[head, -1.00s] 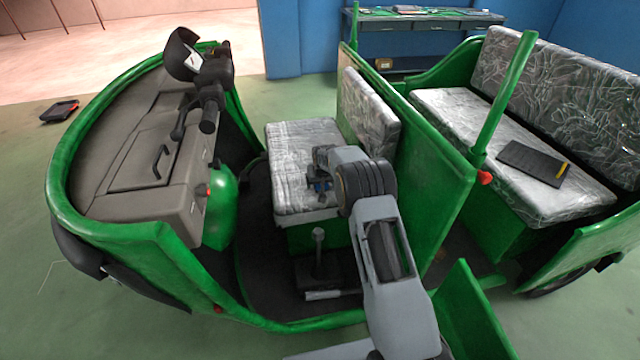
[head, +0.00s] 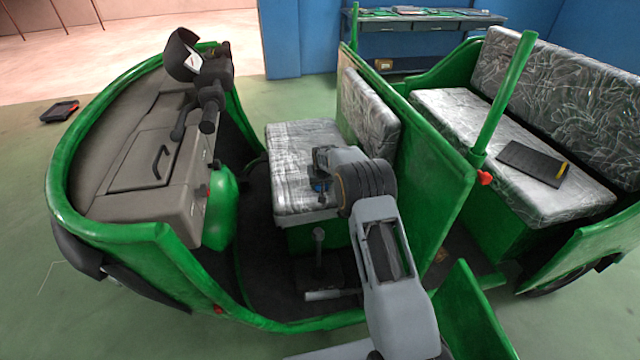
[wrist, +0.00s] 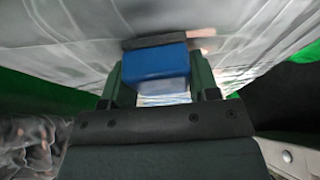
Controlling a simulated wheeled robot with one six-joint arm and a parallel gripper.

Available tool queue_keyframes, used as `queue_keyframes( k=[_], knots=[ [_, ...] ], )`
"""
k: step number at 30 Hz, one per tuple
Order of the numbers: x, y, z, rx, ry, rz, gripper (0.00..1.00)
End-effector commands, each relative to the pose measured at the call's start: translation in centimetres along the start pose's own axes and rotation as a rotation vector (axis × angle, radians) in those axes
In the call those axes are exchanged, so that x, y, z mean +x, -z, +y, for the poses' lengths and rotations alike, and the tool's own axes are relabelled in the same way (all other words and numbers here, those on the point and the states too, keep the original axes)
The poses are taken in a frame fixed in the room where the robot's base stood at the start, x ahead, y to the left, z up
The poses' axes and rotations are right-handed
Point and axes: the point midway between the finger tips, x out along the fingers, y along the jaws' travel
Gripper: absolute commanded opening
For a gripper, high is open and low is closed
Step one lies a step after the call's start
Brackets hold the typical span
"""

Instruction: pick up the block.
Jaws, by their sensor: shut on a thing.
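A blue block (wrist: 156,68) sits between the two fingers of my gripper (wrist: 158,80) in the wrist view. The fingers are shut on it, one on each side. In the head view a small blue patch (head: 320,186) shows at my gripper, over the front seat (head: 293,145) of the green rickshaw; my wrist hides most of it. The wrist view shows the pale, plastic-covered seat surface (wrist: 70,45) close beyond the block. I cannot tell whether the block still touches the seat.
The green partition (head: 430,165) and front seat backrest (head: 370,108) stand close to the right of my arm. A lever (head: 319,245) rises in front of the seat. The dashboard (head: 150,170) is at left. A dark flat item (head: 532,162) lies on the rear seat.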

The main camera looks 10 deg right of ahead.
Motion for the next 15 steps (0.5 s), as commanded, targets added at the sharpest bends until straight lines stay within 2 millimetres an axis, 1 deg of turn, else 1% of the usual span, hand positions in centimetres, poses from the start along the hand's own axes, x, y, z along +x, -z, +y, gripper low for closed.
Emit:
queue_keyframes(
  k=[5,8,12,14,15],
  knots=[
    [-0.5,0.2,0.0,0.0,0.0,0.001,0.31],
    [-1.2,0.6,0.0,0.0,0.0,0.003,0.31],
    [-3.2,1.4,0.1,0.0,0.0,0.004,0.31],
    [-4.5,1.1,0.8,0.001,-0.001,0.003,0.31],
    [-5.4,0.9,1.3,0.002,-0.001,0.004,0.31]
  ],
)
